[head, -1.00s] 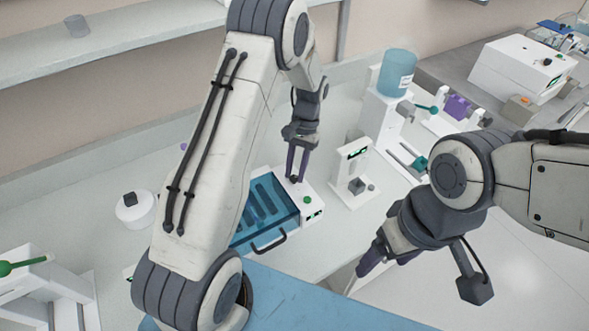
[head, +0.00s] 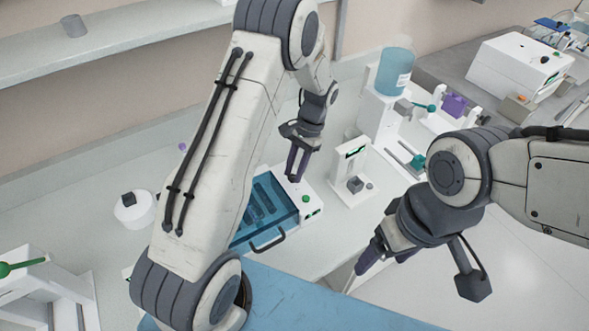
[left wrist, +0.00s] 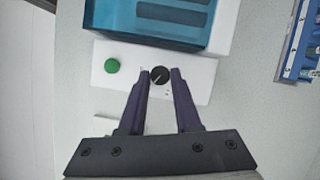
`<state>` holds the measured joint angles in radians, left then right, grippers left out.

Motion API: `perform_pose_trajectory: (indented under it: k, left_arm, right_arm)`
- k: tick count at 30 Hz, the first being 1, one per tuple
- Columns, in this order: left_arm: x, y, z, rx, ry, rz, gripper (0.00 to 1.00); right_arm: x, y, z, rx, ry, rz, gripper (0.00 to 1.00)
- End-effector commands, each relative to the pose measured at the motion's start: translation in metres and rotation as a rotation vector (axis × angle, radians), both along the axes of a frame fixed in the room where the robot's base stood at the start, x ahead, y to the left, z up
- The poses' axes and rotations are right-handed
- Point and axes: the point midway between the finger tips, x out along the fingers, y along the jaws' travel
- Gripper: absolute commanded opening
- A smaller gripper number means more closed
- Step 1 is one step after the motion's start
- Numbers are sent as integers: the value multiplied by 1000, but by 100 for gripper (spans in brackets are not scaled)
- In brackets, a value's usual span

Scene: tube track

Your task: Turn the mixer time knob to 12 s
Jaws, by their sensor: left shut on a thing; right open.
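The mixer, which I take to be the white box with a clear blue lid (head: 268,203), stands on the bench. In the left wrist view, its white panel (left wrist: 200,92) has a black round knob (left wrist: 159,75) with a pale pointer line. A green button (left wrist: 112,66) sits to the left of the knob. My left gripper (head: 295,179) points down at the panel; in the left wrist view its fingertips (left wrist: 160,73) are shut on the black knob, one on each side. The scale marks are too small to read. My right gripper (head: 378,262) is open and empty, off to the right.
A blue rack (left wrist: 300,45) shows in the left wrist view.

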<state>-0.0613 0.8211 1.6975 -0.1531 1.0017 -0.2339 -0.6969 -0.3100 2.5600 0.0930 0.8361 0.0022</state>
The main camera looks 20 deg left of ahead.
Motion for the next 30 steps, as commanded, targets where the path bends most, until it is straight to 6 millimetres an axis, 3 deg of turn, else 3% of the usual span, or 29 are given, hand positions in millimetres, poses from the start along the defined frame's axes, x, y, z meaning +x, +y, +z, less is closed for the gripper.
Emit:
perform_pose_trajectory:
  k: [2, 3, 5, 6, 17, 20, 30]
  left_arm:
    - [3, -1, 1, -2, -10, 0, 0]
    - [3, -1, 1, -2, -11, 0, 36]
    - [3, -1, 1, -2, -9, 1, 59]
    - [2, -1, 1, -2, -8, 1, 61]
    - [3, -1, 4, 0, -5, 1, 61]
    - [8, -3, 14, -1, -8, 1, 61]
    - [31, -13, 74, -2, -10, 0, 61]
  right_arm:
    - [0, 0, 0, 0, 0, 0, 76]
    - [0, 0, 0, 0, 0, 0, 76]
    - [0, 0, 0, 0, 0, 0, 76]
    - [0, 0, 0, 0, 0, 0, 76]
    - [0, 0, -2, 0, 0, 0, 76]
    - [0, 0, -7, 0, 0, 0, 76]
    - [0, 0, -25, 0, 0, 0, 76]
